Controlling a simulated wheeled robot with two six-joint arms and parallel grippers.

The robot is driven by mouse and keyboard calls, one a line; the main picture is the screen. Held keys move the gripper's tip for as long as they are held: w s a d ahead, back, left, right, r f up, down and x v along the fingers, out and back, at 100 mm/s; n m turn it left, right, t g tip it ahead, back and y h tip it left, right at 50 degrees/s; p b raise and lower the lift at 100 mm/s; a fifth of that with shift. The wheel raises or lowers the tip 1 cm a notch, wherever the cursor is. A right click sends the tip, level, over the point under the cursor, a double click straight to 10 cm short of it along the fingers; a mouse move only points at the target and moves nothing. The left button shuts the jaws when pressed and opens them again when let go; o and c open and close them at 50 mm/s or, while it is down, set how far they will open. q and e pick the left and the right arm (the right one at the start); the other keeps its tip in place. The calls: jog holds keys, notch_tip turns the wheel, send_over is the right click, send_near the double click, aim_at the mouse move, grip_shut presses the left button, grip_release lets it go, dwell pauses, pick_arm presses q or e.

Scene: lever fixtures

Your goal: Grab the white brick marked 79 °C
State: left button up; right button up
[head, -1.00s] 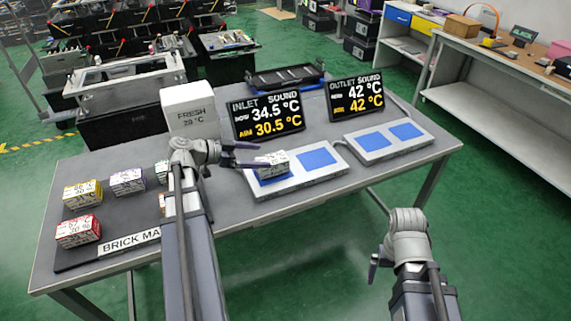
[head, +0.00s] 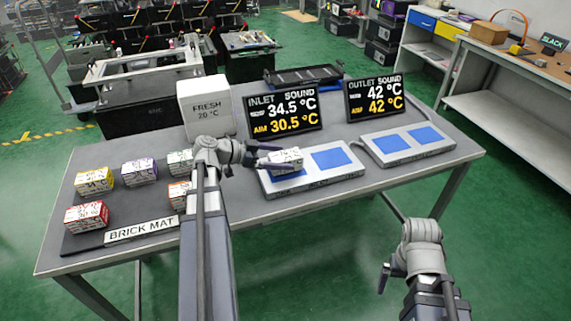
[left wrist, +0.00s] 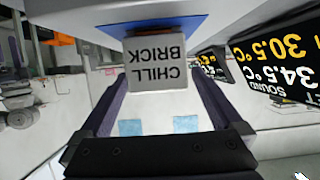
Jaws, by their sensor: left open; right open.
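A white brick (head: 287,157) sits on the left blue pad of the inlet plate (head: 318,180). Its small marking cannot be read in the head view. In the left wrist view the white brick (left wrist: 157,68) shows the upside-down words "CHILL BRICK" on its near face. My left gripper (head: 280,157) is open at the brick, with one finger on each side of it; in the left wrist view gaps show beside both fingers. My right gripper (head: 384,278) is open and empty, off the table's front edge over the floor.
Yellow (head: 94,181), purple (head: 139,171), green (head: 180,162), red (head: 87,216) and orange (head: 179,194) banded bricks stand on the brick mat at left. A white FRESH box (head: 206,108), inlet sign (head: 284,113) and outlet sign (head: 375,97) stand behind. The outlet plate's pads (head: 390,144) are bare.

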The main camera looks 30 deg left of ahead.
aim_at(294, 158)
pick_arm(q)
jog(key=shift+b+x, duration=0.85)
jog(key=shift+x, duration=1.8)
jog(key=shift+r, duration=0.2)
grip_shut()
